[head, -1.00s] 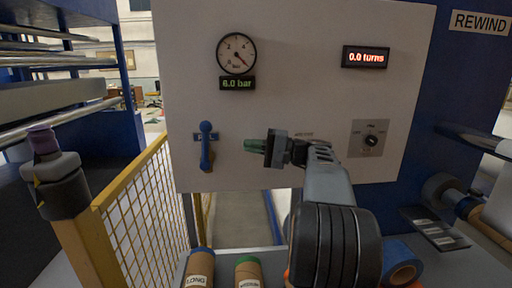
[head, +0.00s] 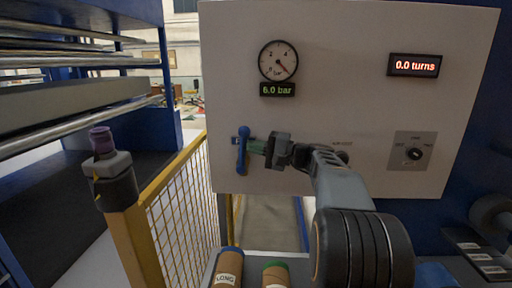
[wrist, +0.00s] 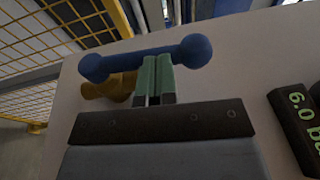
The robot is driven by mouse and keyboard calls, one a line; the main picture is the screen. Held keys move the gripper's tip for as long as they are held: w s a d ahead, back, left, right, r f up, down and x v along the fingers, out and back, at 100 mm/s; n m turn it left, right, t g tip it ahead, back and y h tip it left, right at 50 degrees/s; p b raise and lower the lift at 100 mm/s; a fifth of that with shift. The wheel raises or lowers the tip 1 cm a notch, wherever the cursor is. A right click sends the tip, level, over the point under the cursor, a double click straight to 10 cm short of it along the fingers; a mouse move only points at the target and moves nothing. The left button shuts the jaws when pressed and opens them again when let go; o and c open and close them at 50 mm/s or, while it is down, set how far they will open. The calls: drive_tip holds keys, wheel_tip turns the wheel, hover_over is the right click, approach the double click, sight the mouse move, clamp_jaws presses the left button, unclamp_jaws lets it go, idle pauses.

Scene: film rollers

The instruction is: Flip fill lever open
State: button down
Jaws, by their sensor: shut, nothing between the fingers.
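The blue fill lever (head: 243,150) is on the left part of the white panel, standing about upright in the head view. In the wrist view the same lever (wrist: 195,50) lies across the picture, with a round knob at each end. A brass-coloured fitting (wrist: 108,88) shows behind it. My gripper (head: 258,147) is shut and empty, just right of the lever. In the wrist view its green fingertips (wrist: 155,62) reach the lever's bar between the knobs. I cannot tell whether they touch it.
The panel (head: 350,110) also carries a gauge (head: 278,61), a 6.0 bar display (head: 277,90), a turns display (head: 414,65) and a selector knob (head: 414,153). A yellow mesh guard (head: 178,205) stands at left. Cardboard cores (head: 228,268) stand below.

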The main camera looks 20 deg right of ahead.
drive_tip(key=shift+w+a+r+b, duration=0.3)
drive_tip(key=shift+a+r+b, duration=0.05)
drive_tip(key=shift+a, duration=0.2)
drive_tip(key=r+b+v, duration=0.1)
drive_tip(key=v, duration=1.3)
drive_tip(key=shift+d+b, duration=0.3)
drive_tip(key=shift+b, duration=0.05)
